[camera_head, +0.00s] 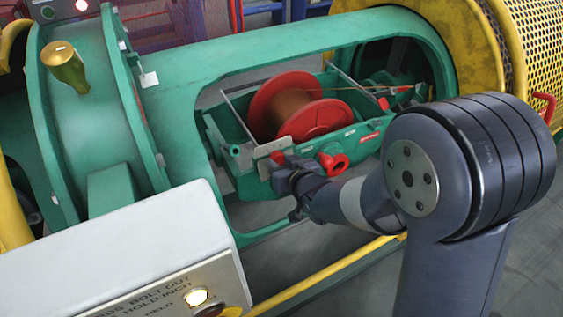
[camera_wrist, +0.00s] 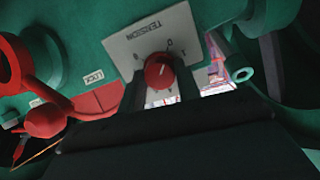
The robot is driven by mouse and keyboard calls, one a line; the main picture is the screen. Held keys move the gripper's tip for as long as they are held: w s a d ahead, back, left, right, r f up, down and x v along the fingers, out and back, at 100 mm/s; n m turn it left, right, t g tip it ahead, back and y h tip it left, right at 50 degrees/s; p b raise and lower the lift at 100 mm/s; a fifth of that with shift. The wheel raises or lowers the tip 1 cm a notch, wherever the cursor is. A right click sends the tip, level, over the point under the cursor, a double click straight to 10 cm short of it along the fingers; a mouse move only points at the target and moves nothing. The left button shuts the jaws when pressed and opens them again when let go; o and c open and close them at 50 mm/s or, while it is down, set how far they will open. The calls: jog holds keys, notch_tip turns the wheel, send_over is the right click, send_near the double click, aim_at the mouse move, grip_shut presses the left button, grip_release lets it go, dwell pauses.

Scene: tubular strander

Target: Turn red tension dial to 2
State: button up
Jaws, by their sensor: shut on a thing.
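The red tension dial (camera_wrist: 159,71) sits on a pale plate (camera_wrist: 125,50) whose TENSION lettering appears upside down in the wrist view. My gripper (camera_wrist: 160,88) has one dark finger on each side of the dial and is shut on it. A short pale mark on the dial's face slants toward the upper right in the wrist view. Small scale marks ring the dial, but I cannot read them surely. In the head view my gripper (camera_head: 283,172) is at the plate (camera_head: 268,166), on the near side of the green cradle, and largely hides the dial.
A red spool (camera_head: 318,118) of copper wire sits in the green cradle (camera_head: 245,160). A red handle-like part (camera_head: 334,163) sticks out right of my gripper. The green tube's opening surrounds the cradle. A white control box (camera_head: 130,250) stands at front left, with a yellow rail (camera_head: 320,282) below.

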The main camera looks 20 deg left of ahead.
jog(key=shift+c, duration=1.2)
jog(key=shift+m, duration=0.4)
jog(key=m+p, duration=0.1)
jog(key=m, duration=0.4)
jog(key=shift+d+g, duration=0.1)
jog(key=shift+g, duration=0.3)
jog(key=m+y+p, duration=0.1)
jog(key=m+p, duration=0.1)
jog(key=m, duration=0.2)
jog(key=shift+w, duration=0.1)
jog(key=shift+m+p, duration=0.55)
jog(key=shift+m, duration=0.95)
jog(key=o, duration=1)
jog(key=shift+c, duration=0.2)
